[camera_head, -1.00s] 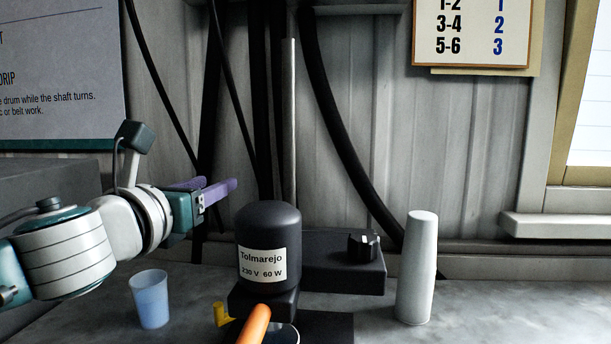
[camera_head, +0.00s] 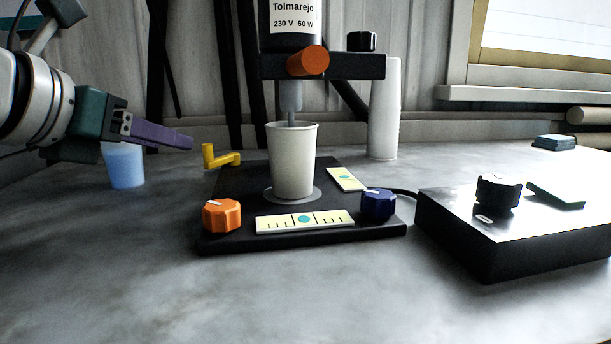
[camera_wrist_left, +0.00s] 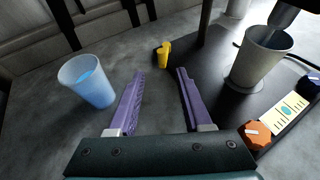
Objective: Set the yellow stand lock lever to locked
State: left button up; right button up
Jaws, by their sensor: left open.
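The yellow lock lever (camera_head: 221,156) sticks out at the left rear edge of the black disperser stand base (camera_head: 230,229). It has an upright knob at its outer end. My left gripper (camera_head: 188,140) is left of the lever in the head view, apart from it, with purple fingers pointing right. In the left wrist view, the gripper (camera_wrist_left: 158,74) is open and empty, and the yellow lever (camera_wrist_left: 163,55) shows beyond the gap between the fingertips. My right gripper is not in view.
A white cup (camera_head: 292,160) stands on the base under the shaft. An orange knob (camera_head: 221,215) and a blue knob (camera_head: 378,203) sit in front. A blue cup (camera_head: 123,166) stands behind my left gripper. A black control box (camera_head: 510,235) is right; the front bench is clear.

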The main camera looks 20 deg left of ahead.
aim_at(204, 149)
pick_arm(q)
jog(key=b+x, duration=0.1)
jog(key=x, duration=0.9)
jog(key=shift+w+d+r, duration=0.1)
jog(key=shift+d+r, duration=0.1)
